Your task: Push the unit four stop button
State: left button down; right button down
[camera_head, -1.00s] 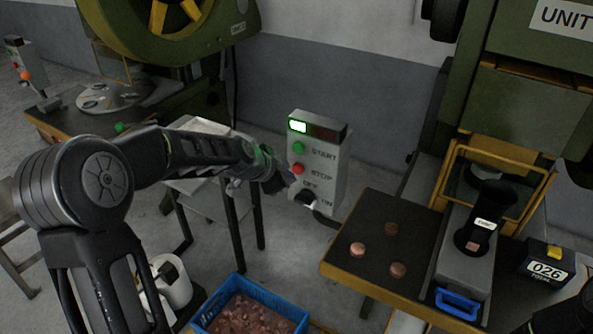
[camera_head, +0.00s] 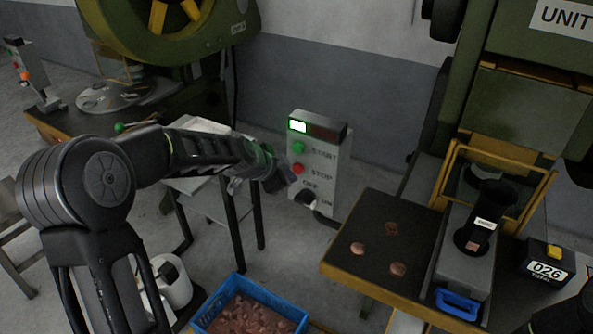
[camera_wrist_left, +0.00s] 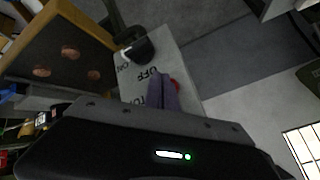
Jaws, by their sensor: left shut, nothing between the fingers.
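The grey control box (camera_head: 325,165) stands beside the press marked UNIT. It carries a green START button (camera_head: 299,147), a red STOP button (camera_head: 298,169) and a black OFF/ON knob (camera_head: 304,197). My left gripper (camera_head: 287,177) is shut and empty, its tip close to the STOP button at its lower left. In the left wrist view the shut fingers (camera_wrist_left: 162,92) point at the box face, and a sliver of the red button (camera_wrist_left: 175,87) shows beside them. Whether they touch it cannot be told. My right gripper is not clearly seen.
The lamp (camera_head: 298,126) on the box's left is lit whitish green; the right one is dark. A dark table (camera_head: 340,225) with copper discs stands right of the box. A blue crate (camera_head: 238,282) of copper pieces is below. A cable leaves the knob area.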

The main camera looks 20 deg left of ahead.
pick_arm(q)
jog(key=shift+w, duration=0.25)
jog(key=shift+w, duration=0.5)
dwell(0.8)
jog(key=shift+s+b, duration=0.8)
jog(key=shift+s, duration=0.1)
jog(key=s+b, duration=0.2)
jog(key=s, duration=0.1)
jog(key=s+b, duration=0.2)
jog(key=shift+a, duration=0.4)
